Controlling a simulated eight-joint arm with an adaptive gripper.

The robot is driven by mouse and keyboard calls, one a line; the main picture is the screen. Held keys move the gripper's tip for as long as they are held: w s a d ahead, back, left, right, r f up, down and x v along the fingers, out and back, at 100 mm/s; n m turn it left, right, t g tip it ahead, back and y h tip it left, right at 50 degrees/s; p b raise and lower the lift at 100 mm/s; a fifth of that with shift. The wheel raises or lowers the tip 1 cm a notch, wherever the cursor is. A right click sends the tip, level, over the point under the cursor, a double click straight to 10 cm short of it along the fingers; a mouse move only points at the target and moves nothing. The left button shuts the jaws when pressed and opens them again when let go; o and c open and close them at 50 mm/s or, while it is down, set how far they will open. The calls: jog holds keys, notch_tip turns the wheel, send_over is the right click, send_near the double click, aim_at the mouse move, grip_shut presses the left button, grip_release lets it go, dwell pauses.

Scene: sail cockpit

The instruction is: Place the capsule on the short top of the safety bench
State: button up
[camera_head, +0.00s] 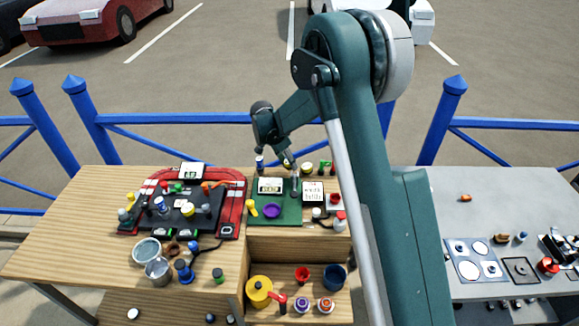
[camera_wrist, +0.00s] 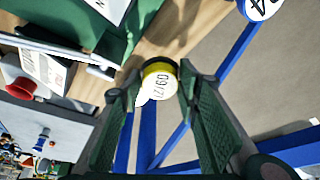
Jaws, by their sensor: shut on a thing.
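My gripper (camera_wrist: 158,78) is shut on a small round yellow-and-white piece (camera_wrist: 160,82), which I take to be the capsule. Its white face carries dark printed characters and sits between the two green-padded fingers. In the head view my gripper (camera_head: 285,158) is small, over the back of the right part of the wooden bench (camera_head: 335,245). The yellow capsule (camera_head: 288,164) shows only as a tiny patch there. The bench has a wide left top and a narrower right part with a green mat. I cannot tell for certain which surface is the short top.
The green mat (camera_head: 262,220) bears white cards and a purple bowl (camera_head: 272,210). Bottles stand at its right. A red-framed black board (camera_head: 232,222) crowds the left top. A yellow jar (camera_head: 259,291) and cups fill the low shelf. A grey table (camera_head: 450,210) stands right; blue railings run behind.

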jog(key=shift+f, duration=1.25)
jog(key=shift+f, duration=0.15)
jog(key=o, duration=0.6)
jog(key=v, duration=1.2)
jog(key=shift+s, duration=0.1)
